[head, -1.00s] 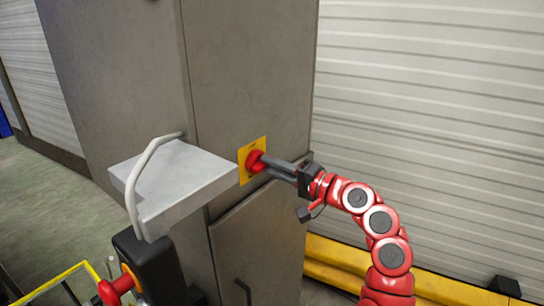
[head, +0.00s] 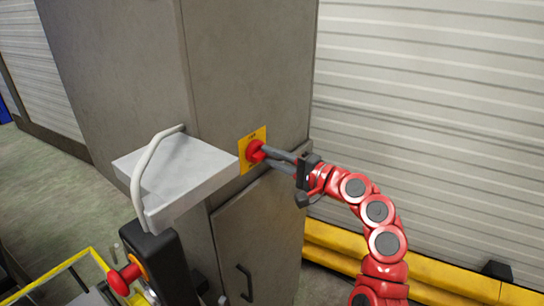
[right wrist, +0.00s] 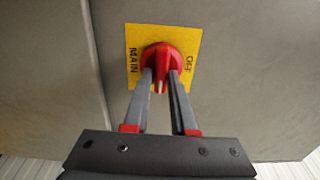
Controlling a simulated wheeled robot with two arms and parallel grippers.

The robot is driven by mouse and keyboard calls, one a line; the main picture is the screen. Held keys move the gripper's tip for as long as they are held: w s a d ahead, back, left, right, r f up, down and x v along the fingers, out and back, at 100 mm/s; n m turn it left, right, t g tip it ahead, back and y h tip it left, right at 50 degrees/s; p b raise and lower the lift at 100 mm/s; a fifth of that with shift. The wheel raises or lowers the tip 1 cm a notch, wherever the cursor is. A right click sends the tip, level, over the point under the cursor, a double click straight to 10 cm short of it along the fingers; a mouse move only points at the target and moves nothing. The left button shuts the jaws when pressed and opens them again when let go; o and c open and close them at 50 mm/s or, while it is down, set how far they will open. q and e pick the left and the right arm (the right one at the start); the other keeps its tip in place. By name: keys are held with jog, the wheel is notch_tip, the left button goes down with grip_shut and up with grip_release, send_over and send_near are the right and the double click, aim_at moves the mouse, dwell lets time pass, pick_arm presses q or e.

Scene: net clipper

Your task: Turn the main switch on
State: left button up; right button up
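The main switch (head: 254,152) is a red knob on a yellow plate on the grey cabinet's front. It also shows in the right wrist view (right wrist: 160,88), with "MAIN" at the plate's left and "OFF" at its right there. My right gripper (head: 267,158) is at the knob, coming from the right. In the right wrist view its two grey fingers lie on either side of the knob's raised red handle, which shows in the narrow gap between them. I cannot tell whether they press on it. My left gripper is not in view.
The tall grey cabinet (head: 250,85) has a lower door with a black handle (head: 245,283). A light grey box (head: 180,175) with a curved bar juts out left of the switch. A red button (head: 124,279) is at lower left. A yellow barrier (head: 400,268) runs along the right wall.

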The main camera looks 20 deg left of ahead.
jog(key=o, duration=0.3)
jog(key=shift+o, duration=0.2)
jog(key=b+v, duration=0.5)
jog(key=v, duration=1.2)
jog(key=shift+d, duration=0.25)
jog(key=shift+s, duration=0.1)
